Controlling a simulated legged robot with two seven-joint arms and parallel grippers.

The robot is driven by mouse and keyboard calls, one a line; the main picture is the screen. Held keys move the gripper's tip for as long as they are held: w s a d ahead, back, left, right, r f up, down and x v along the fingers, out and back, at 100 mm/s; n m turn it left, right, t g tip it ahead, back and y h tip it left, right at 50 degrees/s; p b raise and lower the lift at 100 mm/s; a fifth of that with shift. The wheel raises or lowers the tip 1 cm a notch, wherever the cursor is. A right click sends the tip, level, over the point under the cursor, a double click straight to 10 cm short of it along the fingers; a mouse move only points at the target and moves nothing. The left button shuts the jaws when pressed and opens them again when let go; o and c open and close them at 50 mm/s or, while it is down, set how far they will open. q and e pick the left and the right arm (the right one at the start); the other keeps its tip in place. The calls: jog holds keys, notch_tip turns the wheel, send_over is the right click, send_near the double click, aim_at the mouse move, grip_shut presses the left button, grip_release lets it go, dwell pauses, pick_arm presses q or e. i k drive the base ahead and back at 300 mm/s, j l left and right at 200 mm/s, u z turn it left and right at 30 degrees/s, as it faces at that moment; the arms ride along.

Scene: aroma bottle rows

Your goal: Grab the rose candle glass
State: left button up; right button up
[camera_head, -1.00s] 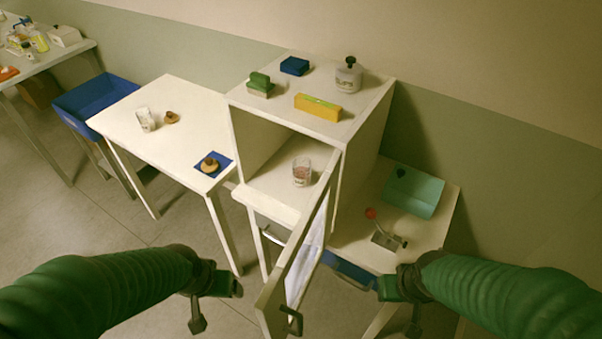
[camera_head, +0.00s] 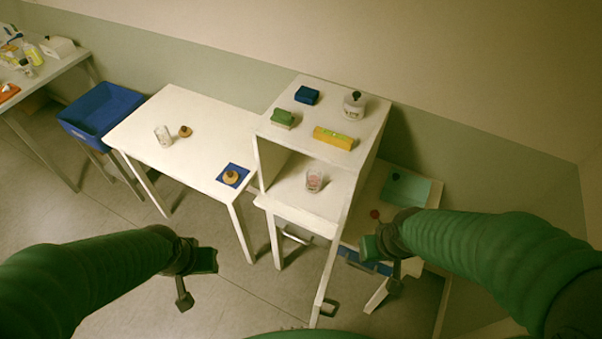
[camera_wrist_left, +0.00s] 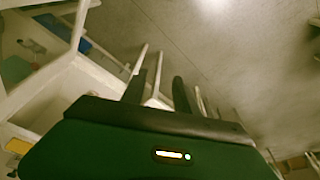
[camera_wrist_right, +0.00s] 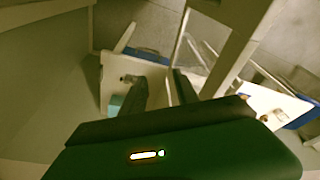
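A clear glass with pinkish contents (camera_head: 314,180), which looks like the rose candle glass, stands upright inside the open white cabinet (camera_head: 262,165).
On the cabinet top are a blue box (camera_head: 306,95), a green block (camera_head: 283,118), a yellow box (camera_head: 333,138) and a stoppered jar (camera_head: 354,104). The white table (camera_head: 205,125) holds another glass (camera_head: 163,135). A blue bin (camera_head: 100,112) stands left.

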aim_at(314, 175)
jog(key=j+u, duration=0.1)
jog(key=j, duration=0.25)
jog(key=i+j+u, duration=0.15)
jog(key=j, duration=0.2)
jog(key=i+j+z, duration=0.1)
jog(key=j, duration=0.3)
jog(key=i+j+z, duration=0.15)
jog(key=j, duration=0.25)
jog(key=i, duration=0.05)
